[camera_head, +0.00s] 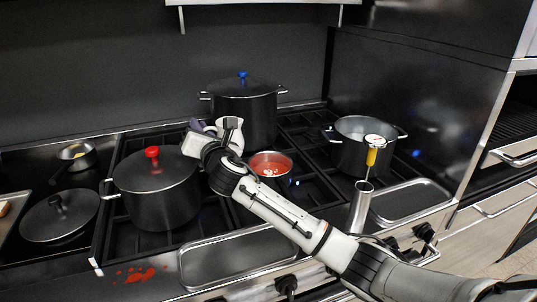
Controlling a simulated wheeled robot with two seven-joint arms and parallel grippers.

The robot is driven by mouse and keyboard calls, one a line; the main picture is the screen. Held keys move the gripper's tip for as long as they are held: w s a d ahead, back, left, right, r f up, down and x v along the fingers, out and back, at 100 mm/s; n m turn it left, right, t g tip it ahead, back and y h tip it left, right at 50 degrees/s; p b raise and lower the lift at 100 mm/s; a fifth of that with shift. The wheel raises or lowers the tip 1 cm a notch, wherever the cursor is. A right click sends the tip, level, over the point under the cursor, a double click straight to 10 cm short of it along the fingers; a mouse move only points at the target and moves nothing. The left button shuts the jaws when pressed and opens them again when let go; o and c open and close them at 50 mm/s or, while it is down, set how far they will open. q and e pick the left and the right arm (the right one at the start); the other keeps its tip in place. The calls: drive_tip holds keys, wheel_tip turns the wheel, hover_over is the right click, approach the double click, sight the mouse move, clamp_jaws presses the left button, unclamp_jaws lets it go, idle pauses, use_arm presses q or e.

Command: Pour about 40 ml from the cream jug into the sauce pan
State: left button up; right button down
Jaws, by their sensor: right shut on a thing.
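The white cream jug (231,133) is held up over the hob, just left of and above the sauce pan. It looks roughly upright, and its contents cannot be seen. My right gripper (211,130) is shut on the jug from its left side, and the wrist partly hides the contact. The sauce pan (271,176) is a small metal pan with red sauce (270,164) in it, standing on the hob behind my right forearm. My left gripper is not in view.
A lidded pot with a red knob (157,195) stands close on the left. A lidded pot with a blue knob (243,108) is behind the jug. An open pot (350,155) and a metal cylinder (360,207) stand right. Red splashes (138,274) mark the front left.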

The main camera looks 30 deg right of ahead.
sight(219, 123)
drive_tip(key=d+m, duration=0.2)
drive_tip(key=s+d+m, duration=0.1)
drive_tip(key=m, duration=0.1)
drive_tip(key=shift+r+t, duration=0.35)
drive_tip(key=shift+t, duration=0.05)
drive_tip(key=shift+s+d+m+h, duration=0.15)
drive_tip(key=shift+s+d+m, duration=0.05)
drive_tip(key=shift+d+m, duration=0.3)
drive_tip(key=shift+s+d+m+h, duration=0.15)
drive_tip(key=shift+d+m, duration=0.25)
drive_tip(key=shift+m, duration=0.1)
drive_tip(key=shift+s+d+r+m+h, duration=0.15)
drive_tip(key=shift+s+d+r+m, duration=0.05)
drive_tip(key=shift+d+r+m, duration=0.25)
drive_tip(key=shift+s+d+r+m+h, duration=0.15)
drive_tip(key=shift+d+r+m, duration=0.2)
drive_tip(key=shift+d+m, duration=0.15)
drive_tip(key=shift+s+d+m+t, duration=0.2)
drive_tip(key=shift+d+m+t, duration=0.1)
drive_tip(key=shift+d+m, duration=0.5)
drive_tip(key=shift+s+d+f+m+h+b, duration=0.15)
drive_tip(key=shift+d+m+b, duration=0.1)
drive_tip(key=shift+m+b, duration=0.3)
drive_tip(key=shift+s+d+m+h+b, duration=0.1)
drive_tip(key=shift+d+m+h+b, duration=0.15)
drive_tip(key=shift+m, duration=0.45)
drive_tip(key=shift+s+d+f+m+h+b, duration=0.1)
drive_tip(key=shift+d+m+b, duration=0.15)
drive_tip(key=shift+m+b, duration=0.3)
